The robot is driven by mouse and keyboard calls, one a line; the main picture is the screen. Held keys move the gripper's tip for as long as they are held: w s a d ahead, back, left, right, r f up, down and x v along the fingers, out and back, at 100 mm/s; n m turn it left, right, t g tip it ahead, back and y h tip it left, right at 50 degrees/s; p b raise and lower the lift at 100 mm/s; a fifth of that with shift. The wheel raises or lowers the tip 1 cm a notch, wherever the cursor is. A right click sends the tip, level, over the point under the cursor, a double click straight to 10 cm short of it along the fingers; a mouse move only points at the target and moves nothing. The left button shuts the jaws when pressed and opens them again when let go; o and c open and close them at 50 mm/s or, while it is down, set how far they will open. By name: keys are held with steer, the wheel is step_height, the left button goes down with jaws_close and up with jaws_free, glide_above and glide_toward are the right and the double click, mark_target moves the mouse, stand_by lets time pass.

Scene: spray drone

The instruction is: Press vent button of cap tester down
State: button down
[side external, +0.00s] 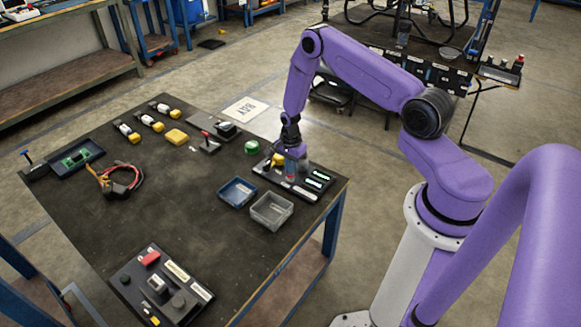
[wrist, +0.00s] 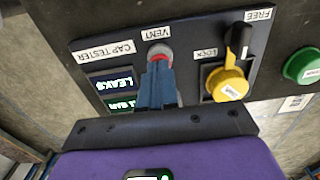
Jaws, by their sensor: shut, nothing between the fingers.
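The cap tester is a dark panel (wrist: 205,38) under my gripper in the wrist view. It also shows near the table's right corner in the side view (side external: 310,194). Its red vent button (wrist: 160,50) sits in a pale ring beside the VENT label. My gripper (wrist: 159,66) is shut and empty, with its blue fingers pointing at the button and covering part of it. In the side view my gripper (side external: 291,177) is low over the tester. I cannot tell whether the fingertips touch the button or whether it is pressed.
Beside the button are a yellow cap (wrist: 228,84) at the LOCK label, a black lever (wrist: 239,38) and lit displays (wrist: 112,82). A green cap (wrist: 303,66) lies close by. A blue bin (side external: 237,192) and a grey bin (side external: 270,210) stand left of the tester.

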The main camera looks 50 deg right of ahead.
steer(key=shift+s+f, duration=0.1)
steer(key=shift+f, duration=1.05)
steer(key=shift+r, duration=0.55)
step_height(320, 180, up, 14)
steer(key=shift+w, duration=0.3)
steer(key=shift+r, duration=0.1)
